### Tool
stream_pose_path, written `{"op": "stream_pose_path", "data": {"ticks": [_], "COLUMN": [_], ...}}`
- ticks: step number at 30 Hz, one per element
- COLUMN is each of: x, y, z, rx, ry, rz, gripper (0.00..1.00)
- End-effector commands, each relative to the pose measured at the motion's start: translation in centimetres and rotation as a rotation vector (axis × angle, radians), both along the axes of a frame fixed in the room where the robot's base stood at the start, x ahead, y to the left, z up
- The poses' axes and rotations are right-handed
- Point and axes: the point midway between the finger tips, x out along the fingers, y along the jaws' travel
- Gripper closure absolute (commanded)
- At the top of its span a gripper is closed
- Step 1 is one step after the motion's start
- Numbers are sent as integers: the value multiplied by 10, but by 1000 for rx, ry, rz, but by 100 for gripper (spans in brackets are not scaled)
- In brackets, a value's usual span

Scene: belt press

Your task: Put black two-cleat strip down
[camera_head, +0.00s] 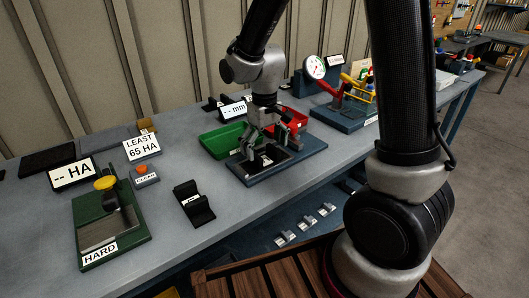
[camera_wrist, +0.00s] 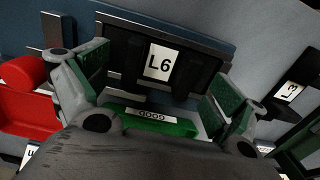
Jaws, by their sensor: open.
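A black strip labelled L6 (camera_wrist: 190,68) lies on a blue press plate (camera_wrist: 215,30), with dark raised cleats at either side of its label. In the head view the strip (camera_head: 268,160) shows partly below my gripper (camera_head: 276,132). In the wrist view my gripper (camera_wrist: 158,85) is open, its green-padded fingers on either side of the strip with gaps between. Whether the strip is flat on the plate is hard to tell.
A green bin (camera_head: 213,143) labelled GOOD and a red bin (camera_head: 299,117) stand behind the plate. Another black strip (camera_head: 193,203), labelled L3 in the wrist view (camera_wrist: 289,92), lies left of the plate. A green HARD tester (camera_head: 128,249) and a gauge device (camera_head: 340,118) flank the area.

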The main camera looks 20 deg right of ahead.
Motion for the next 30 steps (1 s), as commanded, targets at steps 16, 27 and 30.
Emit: {"op": "stream_pose_path", "data": {"ticks": [16,27,30], "x": [0,-38,-76], "y": [0,-50,-85], "z": [97,144,168], "rx": [1,32,48], "ry": [-2,-95,-168], "rz": [0,-81,-146], "gripper": [5,5,5]}}
